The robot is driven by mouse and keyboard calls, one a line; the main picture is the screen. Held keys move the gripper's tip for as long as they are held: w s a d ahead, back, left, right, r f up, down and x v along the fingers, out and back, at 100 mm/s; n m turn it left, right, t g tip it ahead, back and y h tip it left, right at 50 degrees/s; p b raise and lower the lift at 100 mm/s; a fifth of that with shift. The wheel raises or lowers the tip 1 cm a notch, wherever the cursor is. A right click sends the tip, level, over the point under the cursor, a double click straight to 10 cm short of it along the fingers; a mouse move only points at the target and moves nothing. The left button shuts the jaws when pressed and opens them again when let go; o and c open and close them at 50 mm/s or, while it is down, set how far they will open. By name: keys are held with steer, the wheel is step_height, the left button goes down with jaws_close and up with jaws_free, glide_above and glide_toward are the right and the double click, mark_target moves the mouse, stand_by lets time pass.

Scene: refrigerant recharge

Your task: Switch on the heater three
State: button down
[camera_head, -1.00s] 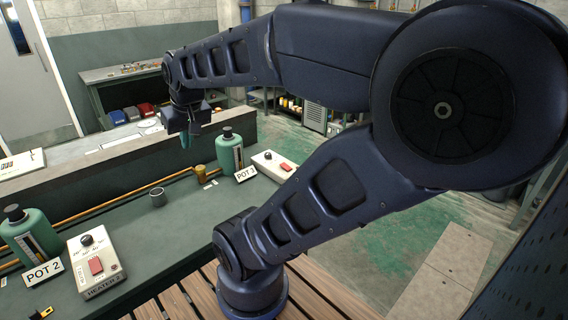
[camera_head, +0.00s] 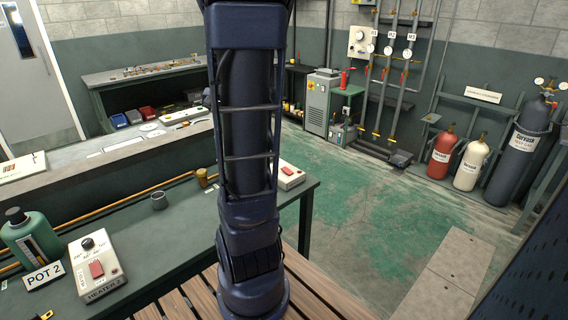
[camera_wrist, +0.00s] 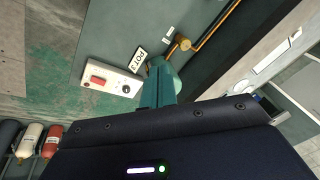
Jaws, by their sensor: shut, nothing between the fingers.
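The heater box beside pot 3 is a white box (camera_head: 290,175) with a red switch, on the right end of the green bench (camera_head: 130,222); my arm hides its left part. In the wrist view the same box (camera_wrist: 112,68) shows its red switch (camera_wrist: 98,80) and a dark knob (camera_wrist: 126,88). The POT 3 sign (camera_wrist: 138,60) lies between it and the green pot (camera_wrist: 172,76). My gripper (camera_wrist: 158,88) is shut and empty, its teal fingers appearing in front of the pot, to the right of the box. My gripper is out of the head view.
Heater 2 (camera_head: 113,277) and pot 2 (camera_head: 34,238) stand at the bench's left. Gas cylinders (camera_head: 471,165) stand at the back right. The green floor (camera_head: 370,210) right of the bench is clear.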

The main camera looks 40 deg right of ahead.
steer(key=w+d+f+m, duration=0.1)
steer(key=d+f+m, duration=0.25)
steer(key=d, duration=0.45)
steer(key=w+d+f+m, duration=0.2)
steer(key=d+f, duration=0.2)
steer(key=d, duration=0.5)
steer(key=m+g, duration=0.1)
steer(key=m, duration=0.3)
glide_above(287, 171)
step_height(287, 171, down, 9)
steer(key=shift+w+d+r, duration=0.1)
steer(key=shift+w+d, duration=0.25)
steer(key=shift+d, duration=0.05)
steer(key=f, duration=0.4)
steer(key=w+f, duration=0.1)
steer(key=f, duration=0.4)
steer(key=w+f, duration=0.1)
steer(key=f, duration=0.4)
steer(key=shift+w, duration=0.1)
steer(key=shift+w+f+g, duration=0.15)
steer(key=shift+f+g, duration=0.1)
steer(key=shift+g, duration=0.25)
steer(key=shift+s+r, duration=0.1)
steer(key=shift+s, duration=0.1)
